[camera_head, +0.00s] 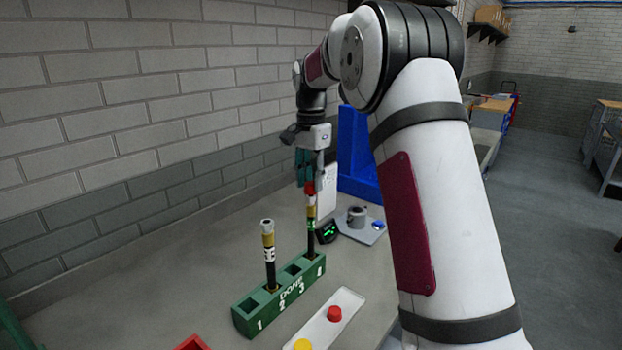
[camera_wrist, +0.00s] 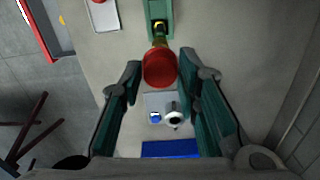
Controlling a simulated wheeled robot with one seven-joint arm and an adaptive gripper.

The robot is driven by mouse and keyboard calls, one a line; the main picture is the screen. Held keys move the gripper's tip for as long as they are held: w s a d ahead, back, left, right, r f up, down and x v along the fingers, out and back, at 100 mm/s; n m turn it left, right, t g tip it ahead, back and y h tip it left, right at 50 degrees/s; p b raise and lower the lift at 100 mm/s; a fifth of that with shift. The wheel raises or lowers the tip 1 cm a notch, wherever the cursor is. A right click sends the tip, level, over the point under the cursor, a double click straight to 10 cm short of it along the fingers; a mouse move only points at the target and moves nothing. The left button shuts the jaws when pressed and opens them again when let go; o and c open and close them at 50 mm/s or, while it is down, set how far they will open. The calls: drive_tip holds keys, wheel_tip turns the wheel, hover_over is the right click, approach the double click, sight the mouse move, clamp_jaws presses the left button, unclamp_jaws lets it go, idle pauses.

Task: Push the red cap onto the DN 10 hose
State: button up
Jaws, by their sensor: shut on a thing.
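My gripper (camera_head: 306,177) points down above the far end of the green rack and is shut on a red cap (camera_head: 309,188). In the wrist view the cap (camera_wrist: 160,67) sits between the fingertips. Directly below it a dark hose (camera_head: 311,236) with white and yellow bands stands upright in slot 4. The cap appears to meet the hose's top; how far it is on cannot be seen. In the wrist view the cap hides most of the hose (camera_wrist: 159,40). A second banded hose (camera_head: 269,262) stands in slot 2. I cannot read a DN 10 mark.
The green rack (camera_head: 245,322) has empty slots 1 and 3. A white tray (camera_head: 345,298) in front holds another red cap (camera_head: 334,313) and a yellow cap (camera_head: 303,345). A small dark device with a green display (camera_head: 327,232) stands close beside the far hose. A blue block (camera_head: 357,160) stands behind.

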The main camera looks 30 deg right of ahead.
drive_tip(key=shift+f, duration=0.2)
drive_tip(key=shift+f, duration=1.3)
drive_tip(key=o, duration=0.8)
drive_tip(key=shift+c, duration=0.2)
